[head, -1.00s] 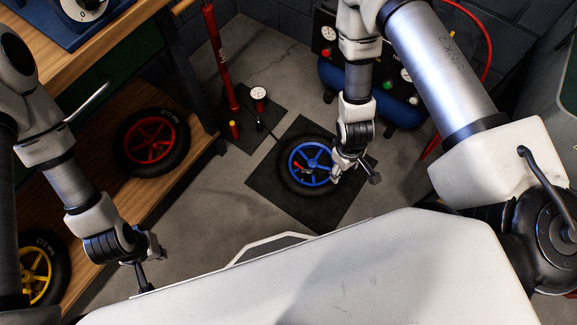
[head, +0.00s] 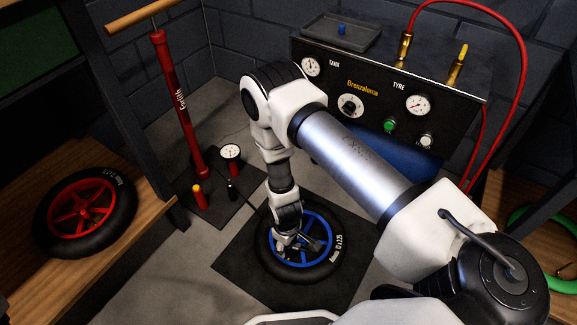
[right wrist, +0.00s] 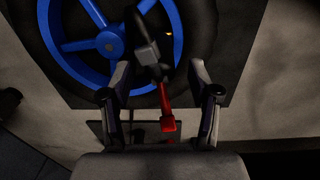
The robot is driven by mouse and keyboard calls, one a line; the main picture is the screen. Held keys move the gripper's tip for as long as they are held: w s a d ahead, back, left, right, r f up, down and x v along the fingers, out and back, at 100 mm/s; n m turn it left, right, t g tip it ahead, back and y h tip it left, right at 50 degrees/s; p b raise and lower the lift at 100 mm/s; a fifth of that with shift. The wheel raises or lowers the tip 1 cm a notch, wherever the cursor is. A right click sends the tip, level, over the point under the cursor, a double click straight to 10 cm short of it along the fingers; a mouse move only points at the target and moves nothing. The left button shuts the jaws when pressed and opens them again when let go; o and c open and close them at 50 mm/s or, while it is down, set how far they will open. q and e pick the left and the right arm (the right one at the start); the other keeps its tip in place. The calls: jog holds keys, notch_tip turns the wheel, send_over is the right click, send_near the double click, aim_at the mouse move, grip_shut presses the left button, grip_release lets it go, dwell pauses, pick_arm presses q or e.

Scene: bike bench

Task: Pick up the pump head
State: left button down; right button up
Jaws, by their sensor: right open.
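The pump head (right wrist: 148,52) shows in the right wrist view as a dark and grey piece with a red lever (right wrist: 167,112). It is at the blue wheel (right wrist: 98,42), between my right gripper's (right wrist: 158,73) two spread fingers. My right gripper is open, and I cannot tell whether either finger touches the pump head. In the head view my right gripper (head: 288,243) is low over the left part of the blue wheel (head: 318,222), which lies on a dark mat (head: 235,262). There my gripper largely hides the pump head. My left gripper is not in view.
A red floor pump (head: 176,105) with a gauge (head: 230,152) stands behind left of the wheel; a dark hose runs from it towards the wheel. A compressor panel (head: 362,95) stands behind. A red wheel (head: 82,212) lies on the left shelf. Grey floor is bare between.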

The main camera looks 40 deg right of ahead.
aim_at(288, 248)
notch_tip(288, 248, down, 4)
jog(key=shift+w+f+b, duration=0.1)
jog(key=shift+f+b, duration=0.1)
jog(key=shift+b, duration=0.9)
jog(key=shift+r, duration=0.2)
grip_shut()
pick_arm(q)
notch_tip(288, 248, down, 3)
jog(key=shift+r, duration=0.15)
pick_arm(e)
jog(key=shift+r, duration=0.1)
